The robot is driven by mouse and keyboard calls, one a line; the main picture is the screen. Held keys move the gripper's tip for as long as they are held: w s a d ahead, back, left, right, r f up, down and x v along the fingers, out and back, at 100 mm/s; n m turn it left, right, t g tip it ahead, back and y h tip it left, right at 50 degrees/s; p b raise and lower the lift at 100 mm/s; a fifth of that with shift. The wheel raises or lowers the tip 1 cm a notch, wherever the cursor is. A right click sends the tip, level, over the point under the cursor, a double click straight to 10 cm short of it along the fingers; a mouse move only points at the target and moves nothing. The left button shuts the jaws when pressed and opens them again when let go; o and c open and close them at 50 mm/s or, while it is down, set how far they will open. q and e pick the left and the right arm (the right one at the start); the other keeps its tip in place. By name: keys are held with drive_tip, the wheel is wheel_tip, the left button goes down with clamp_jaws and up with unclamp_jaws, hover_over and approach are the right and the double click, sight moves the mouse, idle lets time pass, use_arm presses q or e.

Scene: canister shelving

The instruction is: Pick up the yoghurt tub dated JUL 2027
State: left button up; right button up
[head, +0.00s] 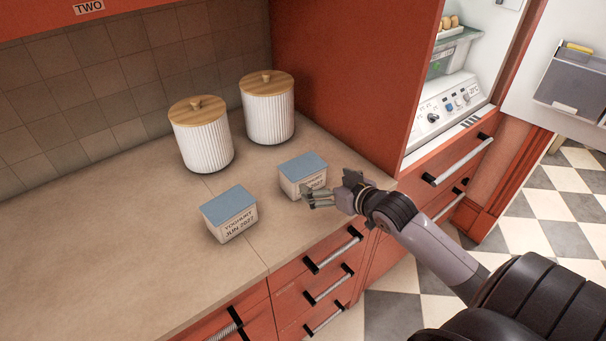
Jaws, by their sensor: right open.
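Two cream yoghurt tubs with blue lids stand on the counter. The left tub (231,215) reads YOGHURT JUN 2027 on its front. The right tub (302,173) stands farther right, near the red side panel; its label is partly hidden by my gripper and its date cannot be read. My right gripper (306,195) is open, with its fingers at the front right of the right tub. I cannot tell whether they touch it. My left gripper is not in view.
Two white ribbed canisters, one on the left (202,135) and one on the right (267,108), with wooden lids stand behind the tubs. A red side panel (350,70) bounds the counter (110,255) on the right. The counter's left part is clear. Drawer handles (333,250) stick out below its front edge.

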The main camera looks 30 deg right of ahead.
sight(311, 174)
drive_tip(key=p+x, duration=0.1)
drive_tip(key=x, duration=0.5)
drive_tip(key=shift+w+f, duration=0.1)
drive_tip(key=shift+w, duration=0.3)
drive_tip(key=p+x, duration=0.1)
drive_tip(key=x, duration=0.2)
drive_tip(key=shift+w+a, duration=0.1)
drive_tip(key=shift+w+f+p, duration=0.3)
drive_tip(key=shift+w+f, duration=0.05)
drive_tip(key=shift+w, duration=0.15)
drive_tip(key=c, duration=1.1)
drive_tip(key=shift+r, duration=0.1)
drive_tip(key=shift+c, duration=0.5)
